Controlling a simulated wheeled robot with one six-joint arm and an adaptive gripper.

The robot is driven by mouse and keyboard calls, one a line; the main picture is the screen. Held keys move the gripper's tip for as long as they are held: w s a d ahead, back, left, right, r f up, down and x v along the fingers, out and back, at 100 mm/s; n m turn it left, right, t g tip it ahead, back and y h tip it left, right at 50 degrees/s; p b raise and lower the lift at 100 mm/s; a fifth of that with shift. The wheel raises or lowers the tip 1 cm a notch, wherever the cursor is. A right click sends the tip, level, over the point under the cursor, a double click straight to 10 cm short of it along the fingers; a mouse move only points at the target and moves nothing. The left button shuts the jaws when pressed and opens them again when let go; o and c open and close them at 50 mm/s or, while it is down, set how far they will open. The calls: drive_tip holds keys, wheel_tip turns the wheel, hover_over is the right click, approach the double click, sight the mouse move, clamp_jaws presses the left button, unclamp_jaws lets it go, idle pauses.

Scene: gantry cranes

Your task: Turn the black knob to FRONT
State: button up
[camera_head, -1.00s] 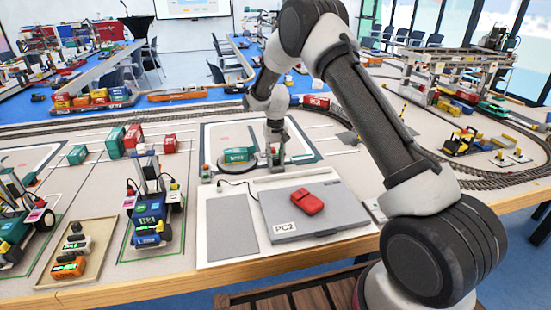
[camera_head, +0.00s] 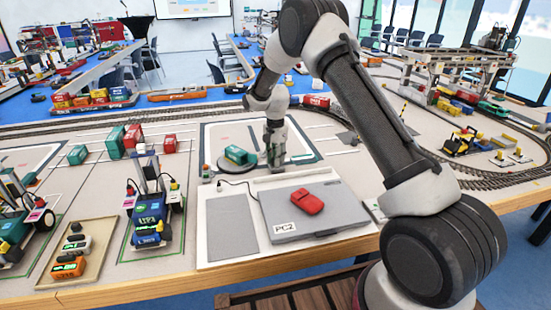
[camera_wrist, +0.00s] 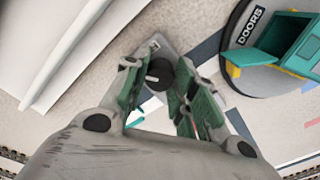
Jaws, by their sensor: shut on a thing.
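The black knob (camera_wrist: 159,73) sits on a small grey plate in the wrist view, between the two green-padded fingers of my gripper (camera_wrist: 161,84). My gripper is shut on the knob. In the head view my gripper (camera_head: 277,163) points down at the table, right of the turntable, and hides the knob. The round dark turntable (camera_wrist: 233,62) carries a green container (camera_wrist: 279,42), which also shows in the head view (camera_head: 238,155). A black label reading DOORS (camera_wrist: 250,27) lies on the turntable beside the container. No FRONT label is readable.
A grey laptop-like case marked PC2 (camera_head: 340,213) with a red object (camera_head: 307,202) on it lies in front of my gripper. A blue vehicle (camera_head: 150,220) stands to the left. Rail track (camera_head: 480,205) curves at the right.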

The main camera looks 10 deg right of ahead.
drive_tip(key=m, duration=0.6)
drive_tip(key=shift+w+m, duration=0.1)
drive_tip(key=shift+m, duration=0.2)
idle(0.4)
drive_tip(key=o, duration=1)
drive_tip(key=shift+o, duration=0.2)
wheel_tip(320, 180, up, 12)
